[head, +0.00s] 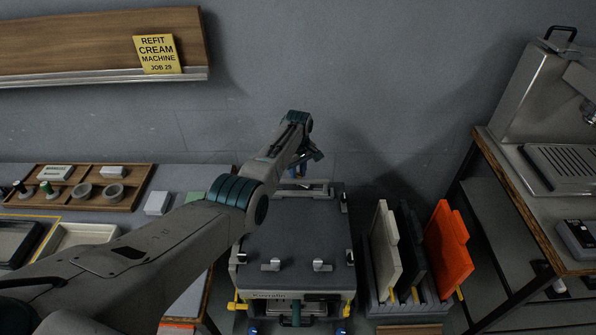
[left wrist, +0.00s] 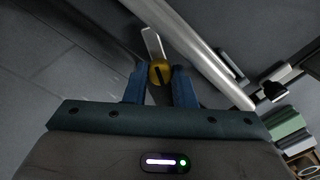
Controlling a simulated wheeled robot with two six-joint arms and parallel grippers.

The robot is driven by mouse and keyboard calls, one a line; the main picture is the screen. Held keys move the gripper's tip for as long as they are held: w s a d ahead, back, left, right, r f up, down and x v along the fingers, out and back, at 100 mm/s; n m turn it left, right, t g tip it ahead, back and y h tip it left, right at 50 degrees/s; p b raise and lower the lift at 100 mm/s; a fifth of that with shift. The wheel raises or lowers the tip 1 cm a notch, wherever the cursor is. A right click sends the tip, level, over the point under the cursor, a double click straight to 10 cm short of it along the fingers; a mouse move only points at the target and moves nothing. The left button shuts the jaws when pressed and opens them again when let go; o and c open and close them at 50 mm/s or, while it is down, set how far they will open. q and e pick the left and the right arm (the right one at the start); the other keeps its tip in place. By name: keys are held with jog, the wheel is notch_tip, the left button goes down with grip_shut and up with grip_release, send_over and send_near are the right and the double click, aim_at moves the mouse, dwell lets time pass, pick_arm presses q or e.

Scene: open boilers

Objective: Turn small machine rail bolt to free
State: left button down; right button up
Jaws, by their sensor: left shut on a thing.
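The small machine (head: 296,240) stands on the floor in the middle of the head view, with a dark flat top and small metal clips. A light metal rail (head: 312,187) runs along its back edge. My left arm reaches over it from the left, and my left gripper (head: 304,171) is small and partly hidden at the back edge. A pale strip sticks out beyond the bolt. My right gripper is not in view.
Grey, black and orange panels (head: 446,250) stand in a rack close to the right of the machine. A bench with a wooden parts tray (head: 130,199) is at the left. A larger metal machine (head: 525,95) stands on a table at the right. The wall is close behind.

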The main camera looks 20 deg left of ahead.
pick_arm(q)
jog(key=n, duration=0.6)
jog(key=c, duration=2.2)
grip_release()
jog(key=c, duration=2.2)
grip_release()
jog(key=c, duration=1.2)
grip_release()
